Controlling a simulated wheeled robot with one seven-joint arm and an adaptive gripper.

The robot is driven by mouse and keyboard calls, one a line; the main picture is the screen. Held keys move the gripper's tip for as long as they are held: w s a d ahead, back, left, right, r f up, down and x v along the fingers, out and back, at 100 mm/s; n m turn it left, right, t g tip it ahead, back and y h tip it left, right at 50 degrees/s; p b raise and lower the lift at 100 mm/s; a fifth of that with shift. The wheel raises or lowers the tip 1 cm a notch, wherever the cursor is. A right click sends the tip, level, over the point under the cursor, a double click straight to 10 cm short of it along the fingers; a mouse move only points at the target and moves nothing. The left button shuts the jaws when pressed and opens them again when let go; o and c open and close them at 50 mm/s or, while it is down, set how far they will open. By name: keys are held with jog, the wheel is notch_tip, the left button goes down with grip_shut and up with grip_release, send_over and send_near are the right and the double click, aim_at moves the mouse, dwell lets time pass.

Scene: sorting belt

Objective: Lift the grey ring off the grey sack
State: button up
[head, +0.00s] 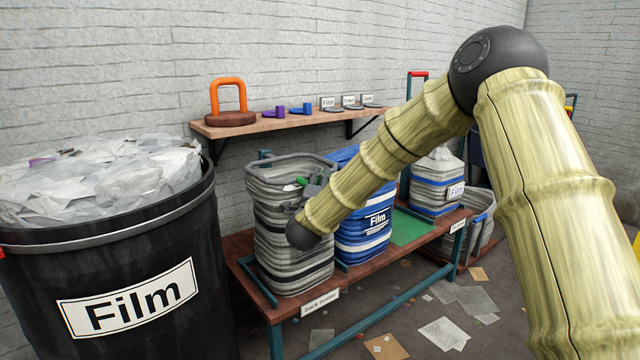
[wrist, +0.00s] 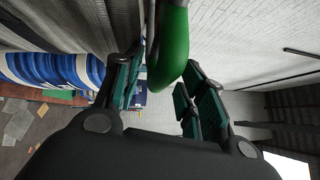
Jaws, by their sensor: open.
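The grey sack (head: 285,245), striped in lighter and darker bands, stands upright at the left end of the low bench. The grey ring (head: 283,157) sits around its open mouth. My gripper (head: 310,183) is at the ring's near right side, below the rim, partly hidden by my arm. In the wrist view my gripper (wrist: 165,95) is open, with a green curved grip (wrist: 172,50) between its fingers. The fingers look apart from the grip. The grip appears to belong to the ring. The sack's grey fabric (wrist: 60,28) fills the upper left there.
A blue Film sack (head: 365,235) stands close right of the grey sack. A black Film bin (head: 120,285) is at left. A wall shelf (head: 285,122) holds an orange handle and small items behind. The green bench patch (head: 408,228) is bare.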

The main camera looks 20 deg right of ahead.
jog(key=shift+w+d+r, duration=0.15)
jog(key=shift+w+d, duration=0.15)
jog(key=shift+w, duration=0.3)
jog(key=shift+c, duration=0.5)
grip_shut()
jog(key=shift+r, duration=0.15)
